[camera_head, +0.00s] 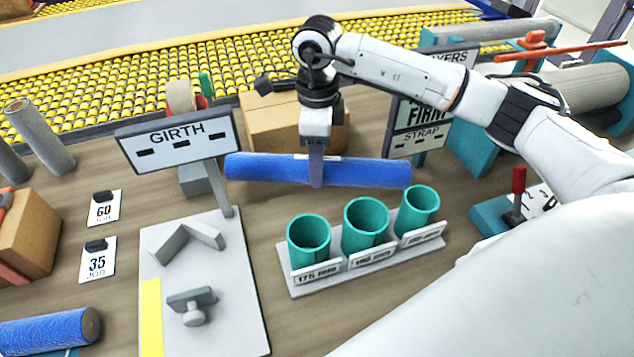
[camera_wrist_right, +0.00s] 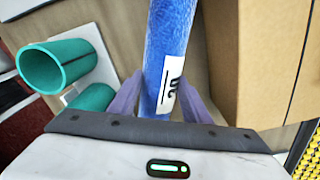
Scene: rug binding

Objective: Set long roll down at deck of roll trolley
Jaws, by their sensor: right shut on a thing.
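The long roll (camera_head: 368,172) is blue and lies level in my right gripper (camera_head: 316,182), which grips it near its middle. It appears a little above the table, behind the teal cups; the exact gap is hard to tell. In the right wrist view the roll (camera_wrist_right: 168,45) runs between the two fingers of the right gripper (camera_wrist_right: 165,100), and a white label shows on it. No roll trolley or deck can be clearly made out. My left gripper is not in view.
Three teal cups (camera_head: 309,238) stand in a labelled rack in front of the roll. A GIRTH sign (camera_head: 178,140) stands at its left. A cardboard box (camera_head: 270,122) is behind it. Another blue roll (camera_head: 45,330) lies at the bottom left. A yellow roller bed (camera_head: 150,85) runs along the back.

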